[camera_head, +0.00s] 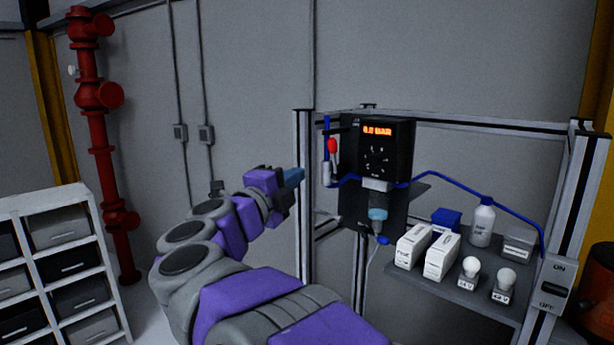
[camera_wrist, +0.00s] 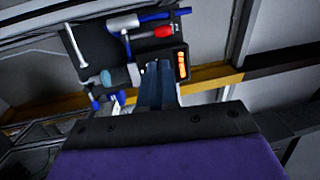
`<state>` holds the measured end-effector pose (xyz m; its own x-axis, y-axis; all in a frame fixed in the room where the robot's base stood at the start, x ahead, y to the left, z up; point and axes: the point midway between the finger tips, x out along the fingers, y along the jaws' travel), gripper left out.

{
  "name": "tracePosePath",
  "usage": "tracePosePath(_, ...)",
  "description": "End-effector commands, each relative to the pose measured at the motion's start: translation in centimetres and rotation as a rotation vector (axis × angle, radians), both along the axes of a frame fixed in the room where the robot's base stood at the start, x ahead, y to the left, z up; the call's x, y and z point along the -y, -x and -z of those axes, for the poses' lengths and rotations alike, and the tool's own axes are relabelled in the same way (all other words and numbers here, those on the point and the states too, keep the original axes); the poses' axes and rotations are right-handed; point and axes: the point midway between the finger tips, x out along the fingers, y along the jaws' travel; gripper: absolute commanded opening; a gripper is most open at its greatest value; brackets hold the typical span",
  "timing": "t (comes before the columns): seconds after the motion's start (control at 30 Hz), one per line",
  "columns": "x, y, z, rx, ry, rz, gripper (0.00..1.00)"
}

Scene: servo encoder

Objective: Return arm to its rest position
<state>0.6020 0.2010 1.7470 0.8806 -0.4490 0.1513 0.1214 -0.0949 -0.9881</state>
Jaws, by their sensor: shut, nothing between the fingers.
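My purple and grey arm stretches from the bottom of the head view toward the aluminium frame. My gripper (camera_head: 293,175) has blue fingers that point right, toward the frame's left post. In the wrist view the fingers of my gripper (camera_wrist: 158,72) are together with nothing held. The black servo encoder unit (camera_head: 384,150) with an orange display reading "6.0 BAR" hangs on the frame to the right of my gripper, and they look apart. The unit also shows in the wrist view (camera_wrist: 120,42), turned on its side.
A white drawer rack (camera_head: 97,243) and red pipe (camera_head: 103,160) stand at left. The air left of the frame looks free above my arm.

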Motion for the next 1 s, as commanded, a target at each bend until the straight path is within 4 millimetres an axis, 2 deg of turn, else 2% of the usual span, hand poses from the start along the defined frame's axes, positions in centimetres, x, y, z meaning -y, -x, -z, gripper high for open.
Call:
tracePosePath(0.1, -0.1, 0.1, 0.0, 0.001, 0.001, -0.001, 0.0)
tracePosePath(0.33, 1.5, -0.4, 0.0, 0.004, 0.029, -0.051, 0.0)
tracePosePath(0.43, 1.7, -0.9, 0.1, 0.007, 0.095, -0.157, 0.0)
tracePosePath(0.57, 0.2, -1.1, 1.9, -0.017, 0.25, -0.347, 0.0)
tracePosePath(0.67, -1.8, -0.5, 4.8, -0.068, 0.391, -0.498, 0.0)
tracePosePath(0.77, -3.3, 0.9, 8.7, -0.14, 0.531, -0.639, 0.0)
tracePosePath(0.9, -3.9, 3.9, 16.5, -0.298, 0.72, -0.822, 0.0)
tracePosePath(0.97, -3.2, 5.5, 20.1, -0.379, 0.792, -0.893, 0.0)
tracePosePath(1.0, -2.6, 6.7, 22.7, -0.438, 0.834, -0.94, 0.0)
